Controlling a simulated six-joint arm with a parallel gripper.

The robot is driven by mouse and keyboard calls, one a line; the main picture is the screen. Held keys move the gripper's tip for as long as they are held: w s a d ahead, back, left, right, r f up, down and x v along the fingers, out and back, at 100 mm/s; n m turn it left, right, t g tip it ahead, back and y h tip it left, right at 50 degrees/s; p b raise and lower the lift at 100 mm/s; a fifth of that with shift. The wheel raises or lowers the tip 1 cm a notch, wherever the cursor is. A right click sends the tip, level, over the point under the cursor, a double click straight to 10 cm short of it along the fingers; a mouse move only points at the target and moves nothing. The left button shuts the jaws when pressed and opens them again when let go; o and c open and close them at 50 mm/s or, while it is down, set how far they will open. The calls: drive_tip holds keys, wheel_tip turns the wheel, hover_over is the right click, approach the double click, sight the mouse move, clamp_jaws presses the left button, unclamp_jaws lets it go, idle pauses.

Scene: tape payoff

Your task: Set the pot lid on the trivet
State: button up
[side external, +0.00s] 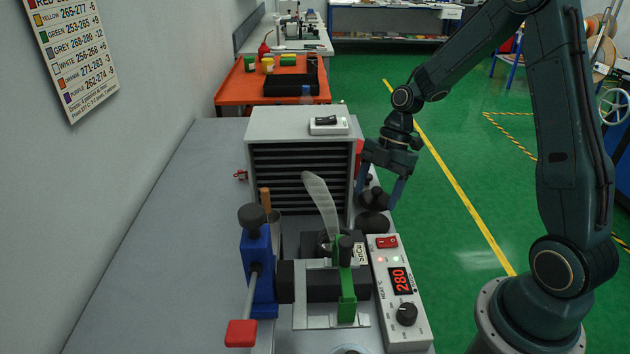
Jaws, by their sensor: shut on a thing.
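My gripper (379,194) points down at the right side of the grey finned box, its two fingers on either side of a dark, rounded piece that looks like the pot lid (374,199). The gripper is shut on it. A flat black round piece (374,224) lies just in front of and below the lid, near the top of the heater control unit. It may be the trivet, but I cannot tell for certain. Whether the lid touches anything beneath it is hidden by the angle.
The grey finned box (300,165) stands left of my gripper. The control unit reading 280 (400,290) is in front. A blue stand (259,262) and a green clamp (346,285) flank black rollers. The grey bench top (160,250) is clear at left.

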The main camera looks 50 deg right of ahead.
sight(371, 222)
drive_tip(key=shift+f, duration=2.7)
drive_tip(key=shift+f, duration=0.35)
drive_tip(key=o, duration=1.1)
drive_tip(key=shift+c, duration=0.2)
drive_tip(key=shift+o, duration=0.7)
drive_tip(key=shift+w+r, duration=0.1)
drive_tip(key=shift+w, duration=0.05)
drive_tip(key=shift+r, duration=3.55)
drive_tip(key=shift+f, duration=0.1)
